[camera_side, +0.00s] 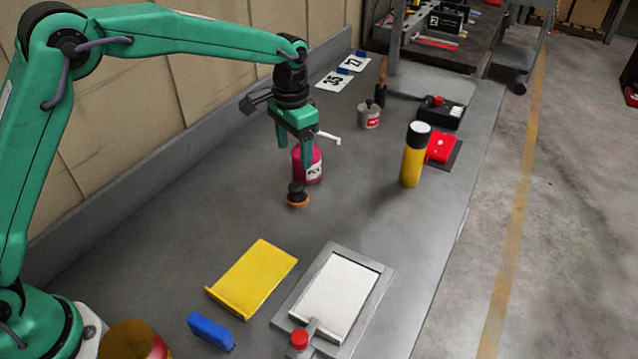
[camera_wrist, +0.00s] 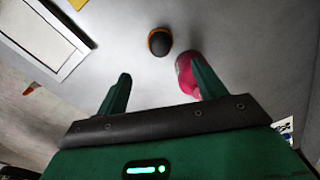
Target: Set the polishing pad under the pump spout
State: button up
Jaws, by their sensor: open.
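The polishing pad (camera_side: 298,199), orange with a black knob grip, sits on the grey bench just in front of the pump bottle in the side view. It also shows ahead of my fingers in the wrist view (camera_wrist: 159,42). The magenta pump bottle (camera_side: 314,170) stands upright, and its white spout (camera_side: 330,138) points right, away from the pad's side. A small gap shows between pad and bottle in the wrist view, where my right finger hides part of the bottle (camera_wrist: 185,75). My gripper (camera_side: 296,154) is open and empty, above the bench beside the bottle.
A yellow-and-black spray can (camera_side: 411,165), a red box (camera_side: 441,147) and a small grey can (camera_side: 369,116) stand to the right and behind. A yellow tray (camera_side: 252,278), a clipboard-like grey frame (camera_side: 377,287) and a blue block (camera_side: 211,332) lie in front.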

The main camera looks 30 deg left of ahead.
jog(key=s+a+r+n+t, duration=0.25)
jog(key=s+a+r, duration=0.55)
jog(key=s+r, duration=0.45)
jog(key=s+a+n+t, duration=0.1)
jog(key=s+a, duration=0.2)
jog(key=s, duration=0.6)
jog(key=s+a+n+t, duration=0.1)
jog(key=s+a+t, duration=0.1)
jog(key=s, duration=0.7)
jog(key=shift+a+f, duration=0.4)
jog(key=shift+a, duration=0.1)
jog(key=shift+c, duration=0.8)
